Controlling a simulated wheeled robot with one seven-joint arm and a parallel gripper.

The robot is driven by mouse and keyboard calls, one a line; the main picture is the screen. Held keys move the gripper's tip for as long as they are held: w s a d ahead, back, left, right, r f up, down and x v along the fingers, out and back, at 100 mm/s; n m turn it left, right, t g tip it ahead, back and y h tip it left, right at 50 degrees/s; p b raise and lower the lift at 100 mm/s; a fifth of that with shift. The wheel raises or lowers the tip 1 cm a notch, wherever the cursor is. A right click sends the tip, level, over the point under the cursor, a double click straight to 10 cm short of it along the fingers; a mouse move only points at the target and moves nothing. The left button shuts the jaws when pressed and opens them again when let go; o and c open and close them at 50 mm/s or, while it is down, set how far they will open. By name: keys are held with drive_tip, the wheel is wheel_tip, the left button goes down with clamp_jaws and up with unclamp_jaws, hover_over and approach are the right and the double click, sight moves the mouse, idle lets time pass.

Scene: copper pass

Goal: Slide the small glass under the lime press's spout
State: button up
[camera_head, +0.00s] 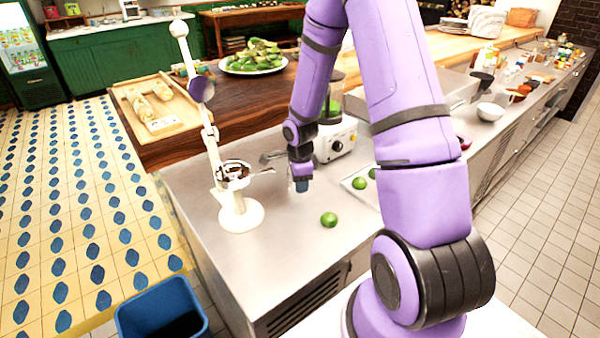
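The lime press (240,212) is cream-white, with a round base, an upright post and a long raised lever. It stands near the left edge of the steel counter (280,260), its dark cup and spout above the base. My gripper (301,186) points down close to the counter, to the right of the press and apart from it. A small bluish, see-through shape at the fingertips may be the small glass, but it is too small and hidden to be sure. I cannot tell whether the fingers are open or shut.
A lime (329,219) lies loose on the counter, right of the press. A shallow tray (347,184) with limes and a blender (336,140) stand beyond. A blue bin (162,312) is on the floor at left. The counter's front part is clear.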

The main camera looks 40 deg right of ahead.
drive_tip(key=shift+f, duration=0.35)
clamp_jaws()
